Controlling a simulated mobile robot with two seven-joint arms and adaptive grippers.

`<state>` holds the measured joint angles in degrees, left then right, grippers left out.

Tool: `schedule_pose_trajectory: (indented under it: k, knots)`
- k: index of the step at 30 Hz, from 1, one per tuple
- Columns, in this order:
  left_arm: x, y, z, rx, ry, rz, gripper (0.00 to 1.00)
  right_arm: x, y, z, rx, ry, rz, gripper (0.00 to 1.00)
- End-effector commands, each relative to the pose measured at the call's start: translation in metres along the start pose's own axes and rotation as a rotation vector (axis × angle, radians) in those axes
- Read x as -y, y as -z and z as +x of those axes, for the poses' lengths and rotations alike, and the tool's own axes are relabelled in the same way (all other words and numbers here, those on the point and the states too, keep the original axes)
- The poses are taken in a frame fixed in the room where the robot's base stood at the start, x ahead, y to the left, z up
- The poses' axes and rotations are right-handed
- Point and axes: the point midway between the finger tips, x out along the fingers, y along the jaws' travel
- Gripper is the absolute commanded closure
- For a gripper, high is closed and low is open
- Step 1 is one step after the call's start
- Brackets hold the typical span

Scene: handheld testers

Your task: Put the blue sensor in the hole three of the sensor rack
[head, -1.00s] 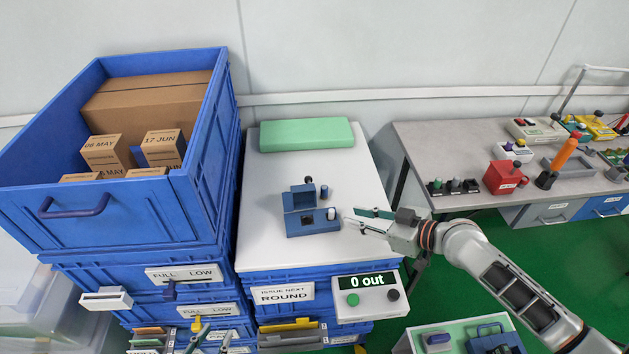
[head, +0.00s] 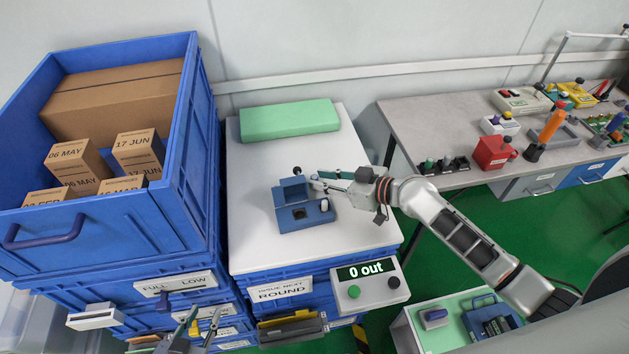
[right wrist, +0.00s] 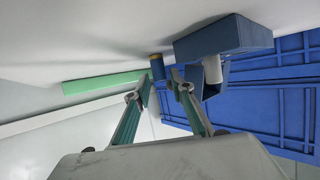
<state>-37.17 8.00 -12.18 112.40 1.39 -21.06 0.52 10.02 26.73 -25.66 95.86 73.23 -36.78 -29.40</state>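The blue sensor (right wrist: 157,68), a small dark-blue cylinder with an olive band, stands on the white top between the fingertips of my right gripper (right wrist: 159,82) in the right wrist view. The fingers are apart, with gaps on both sides. In the head view my right gripper (head: 316,180) hides it, just behind the blue tester (head: 290,222). A white cylinder (right wrist: 212,68) sits at the tester's front, also seen in the head view (head: 325,205). A black rack (head: 455,165) with small coloured parts, likely the sensor rack, stands on the grey bench. My left gripper (head: 201,322) is open and empty low at the left.
A green block (head: 290,118) lies at the back of the white top (head: 250,180). A tall blue crate (head: 190,150) with boxes walls off the left. A red box (head: 492,152) stands right of the rack. Green floor separates the white top from the bench.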

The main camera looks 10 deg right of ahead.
Motion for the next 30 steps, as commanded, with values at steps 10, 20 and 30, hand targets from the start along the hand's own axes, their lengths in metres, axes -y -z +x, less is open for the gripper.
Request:
schedule_pose_trajectory:
  k: [10, 20, 30]
  knots:
    - [0.000, 0.001, 0.000, -0.001, 0.000, -0.001, 0.69, 0.000, 0.000, 0.029, 0.001, 0.000, 0.000, 0.77]
    - [0.000, 0.001, 0.000, -0.001, 0.000, 0.000, 0.69, 0.000, 0.000, 0.029, 0.001, 0.000, 0.000, 0.98]
    - [0.000, 0.003, -0.001, -0.001, 0.000, 0.000, 0.69, 0.000, 0.002, 0.028, 0.000, 0.000, 0.000, 0.98]
